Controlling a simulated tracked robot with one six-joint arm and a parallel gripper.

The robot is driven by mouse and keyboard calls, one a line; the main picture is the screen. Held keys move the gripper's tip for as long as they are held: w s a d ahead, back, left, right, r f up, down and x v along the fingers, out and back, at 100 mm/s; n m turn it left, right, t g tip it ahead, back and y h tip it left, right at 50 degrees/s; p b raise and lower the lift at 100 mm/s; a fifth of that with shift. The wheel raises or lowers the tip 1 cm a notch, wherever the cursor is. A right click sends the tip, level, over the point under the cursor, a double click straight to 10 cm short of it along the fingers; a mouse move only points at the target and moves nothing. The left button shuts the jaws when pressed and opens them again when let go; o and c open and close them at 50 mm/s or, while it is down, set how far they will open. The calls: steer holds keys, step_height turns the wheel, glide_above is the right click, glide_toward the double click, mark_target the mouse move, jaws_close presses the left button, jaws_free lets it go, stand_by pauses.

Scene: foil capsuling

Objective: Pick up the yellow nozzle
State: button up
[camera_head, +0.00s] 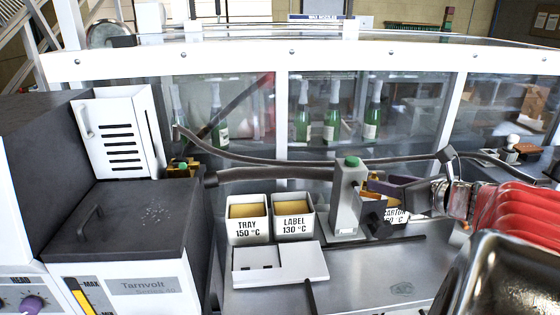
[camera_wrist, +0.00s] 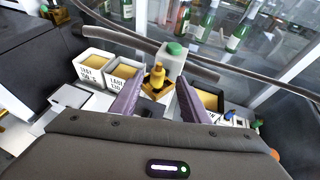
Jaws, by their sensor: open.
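The yellow nozzle (camera_wrist: 157,77) stands upright on a yellow-and-black holder (camera_wrist: 157,90) beside a grey post with a green button, in the wrist view. My gripper (camera_wrist: 160,88) is open, its purple fingers on either side of the nozzle in the picture. I cannot tell whether they touch it. In the head view my gripper (camera_head: 385,189) comes in from the right, just right of the grey post. There the nozzle is mostly hidden by my fingers and the post.
The grey post (camera_head: 347,198) stands close left of the gripper. A thick hose (camera_head: 270,173) runs behind. Green bottles (camera_head: 332,124) stand behind the clear panel.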

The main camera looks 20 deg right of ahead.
mark_target(374, 177)
steer(key=shift+x, duration=2.6)
steer(key=shift+a+r, duration=0.1)
steer(key=shift+a, duration=0.05)
steer(key=shift+c, duration=0.7)
jaws_close()
